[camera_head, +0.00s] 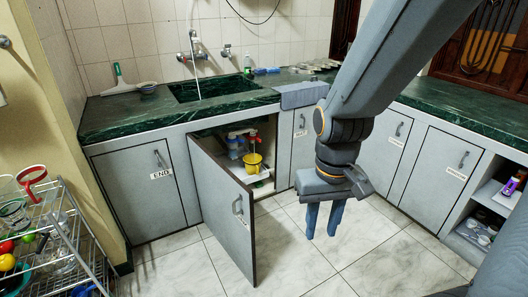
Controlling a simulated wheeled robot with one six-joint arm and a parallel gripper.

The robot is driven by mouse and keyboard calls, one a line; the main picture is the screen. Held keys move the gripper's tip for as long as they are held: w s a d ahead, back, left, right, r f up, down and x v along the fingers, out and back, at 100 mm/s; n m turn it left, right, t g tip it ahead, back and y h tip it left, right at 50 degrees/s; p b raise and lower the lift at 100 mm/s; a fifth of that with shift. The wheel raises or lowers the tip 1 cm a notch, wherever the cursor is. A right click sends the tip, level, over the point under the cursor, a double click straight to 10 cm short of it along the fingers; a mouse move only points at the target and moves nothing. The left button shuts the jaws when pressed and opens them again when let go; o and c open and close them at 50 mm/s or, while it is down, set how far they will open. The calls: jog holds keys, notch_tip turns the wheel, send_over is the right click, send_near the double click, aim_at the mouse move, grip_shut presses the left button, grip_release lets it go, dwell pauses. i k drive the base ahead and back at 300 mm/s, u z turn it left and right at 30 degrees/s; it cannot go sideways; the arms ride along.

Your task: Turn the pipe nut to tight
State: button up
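The open sink cabinet shows a small water purifier (235,146) with pale blue-white cylinders. A red part (254,137) stands at its right above a yellow cup-like piece (252,161). I cannot tell which part is the pipe nut at this size. My gripper (321,236) hangs pointing down in front of the counter, right of the cabinet opening and well apart from the purifier. Its two blue fingers are spread with a gap between them, and nothing is held.
The cabinet door (228,212) is swung out toward the room, left of my gripper. A wire rack (62,240) stands at left. The tiled floor below my gripper is clear.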

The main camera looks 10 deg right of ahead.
aim_at(256, 138)
jog(key=u, duration=0.05)
jog(key=k, duration=0.45)
jog(key=z, duration=1.05)
jog(key=i, duration=0.85)
jog(key=z, duration=0.45)
jog(key=i, duration=0.8)
jog(key=u, duration=0.6)
jog(key=i, duration=0.6)
jog(key=u, duration=1.05)
jog(key=i, duration=0.4)
jog(key=u, duration=0.45)
